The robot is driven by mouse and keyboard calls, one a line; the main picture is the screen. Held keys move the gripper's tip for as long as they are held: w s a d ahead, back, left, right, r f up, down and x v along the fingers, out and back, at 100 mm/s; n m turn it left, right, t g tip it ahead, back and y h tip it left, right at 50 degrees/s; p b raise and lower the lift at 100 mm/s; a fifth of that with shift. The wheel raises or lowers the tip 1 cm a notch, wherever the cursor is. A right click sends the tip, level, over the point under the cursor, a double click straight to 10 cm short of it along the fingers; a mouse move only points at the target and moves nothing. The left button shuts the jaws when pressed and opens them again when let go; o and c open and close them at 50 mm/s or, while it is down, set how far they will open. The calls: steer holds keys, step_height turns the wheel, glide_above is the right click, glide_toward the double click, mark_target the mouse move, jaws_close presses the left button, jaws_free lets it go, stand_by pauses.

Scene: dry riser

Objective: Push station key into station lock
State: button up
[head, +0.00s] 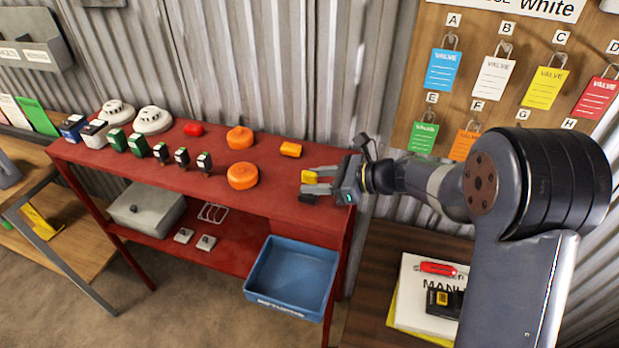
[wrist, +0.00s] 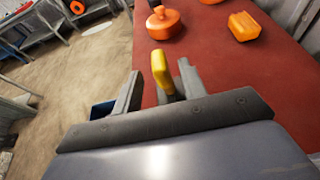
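A small yellow piece (head: 309,176), perhaps the station key's head, is at my gripper's fingertips. My gripper (head: 314,180) is over the right end of the red table, pointing left. In the wrist view the yellow piece (wrist: 161,72) stands between the two fingers of my gripper (wrist: 159,82). The fingers are apart, with a visible gap at the left finger; contact on the right is unclear. A small dark piece (head: 308,198) shows just below the fingertips; I cannot tell what it is. I cannot make out the station lock for certain.
The red table (head: 330,222) carries two orange round pieces (head: 242,176), an orange block (head: 290,149), a red piece (head: 193,129) and white detectors (head: 152,120). Valve tags hang on the board (head: 400,110) behind my arm.

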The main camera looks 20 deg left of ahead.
mark_target(302, 179)
steer(key=x, duration=0.4)
steer(key=shift+w+p, duration=0.2)
steer(key=shift+p, duration=0.15)
steer(key=shift+c, duration=0.3)
steer(key=shift+r, duration=0.1)
jaws_close()
